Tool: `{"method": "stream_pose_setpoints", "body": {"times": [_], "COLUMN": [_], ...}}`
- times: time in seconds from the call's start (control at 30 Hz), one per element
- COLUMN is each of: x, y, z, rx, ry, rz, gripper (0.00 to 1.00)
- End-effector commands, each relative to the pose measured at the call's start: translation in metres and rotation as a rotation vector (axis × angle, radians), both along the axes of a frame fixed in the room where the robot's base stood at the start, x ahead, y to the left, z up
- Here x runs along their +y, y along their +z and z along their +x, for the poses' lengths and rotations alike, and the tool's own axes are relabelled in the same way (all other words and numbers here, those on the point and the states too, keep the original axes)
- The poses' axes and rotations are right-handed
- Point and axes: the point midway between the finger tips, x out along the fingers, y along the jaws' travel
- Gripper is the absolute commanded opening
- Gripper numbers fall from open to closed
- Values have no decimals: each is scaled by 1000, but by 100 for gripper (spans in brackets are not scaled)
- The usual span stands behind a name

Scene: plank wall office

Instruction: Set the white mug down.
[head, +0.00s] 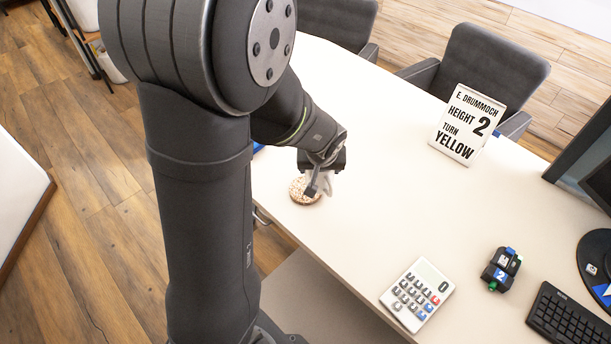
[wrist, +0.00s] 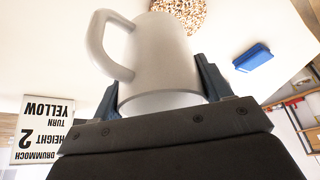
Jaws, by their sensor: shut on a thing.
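My gripper (wrist: 160,88) is shut on the white mug (wrist: 160,55), with one dark finger on each side of its body. The mug's handle points left in the wrist view. In the head view the mug (head: 326,184) is small and partly hidden by my gripper (head: 320,178). It is over or beside a round speckled coaster (head: 299,190) near the table's left edge. The coaster also shows beyond the mug in the wrist view (wrist: 182,10). I cannot tell whether the mug touches the coaster or the table.
A blue object (wrist: 253,57) lies near the coaster. A sign (head: 466,124) reading "HEIGHT 2, TURN YELLOW" stands at the back right. A calculator (head: 417,295), a dark blocky gadget (head: 501,270) and a keyboard (head: 568,320) are towards the front right. The table's middle (head: 400,210) is clear.

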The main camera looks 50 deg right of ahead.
Motion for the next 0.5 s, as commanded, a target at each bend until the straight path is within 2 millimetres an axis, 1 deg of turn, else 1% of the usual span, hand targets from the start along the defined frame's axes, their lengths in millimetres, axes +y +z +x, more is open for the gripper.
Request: {"method": "stream_pose_setpoints", "body": {"times": [0.03, 0.1, 0.2, 0.3, 0.37, 0.5], "x": [1, 1, 0, 0, 0, 1], "y": [-8, -16, -25, -29, -32, -47], "z": [13, 27, 42, 50, 51, 52], "rx": [2, 2, 1, 1, 0, 1], "ry": [7, 6, 4, 2, 1, -1], "rz": [3, 2, 0, -1, 0, 3], "gripper": [39, 39, 39, 39, 39, 39]}}
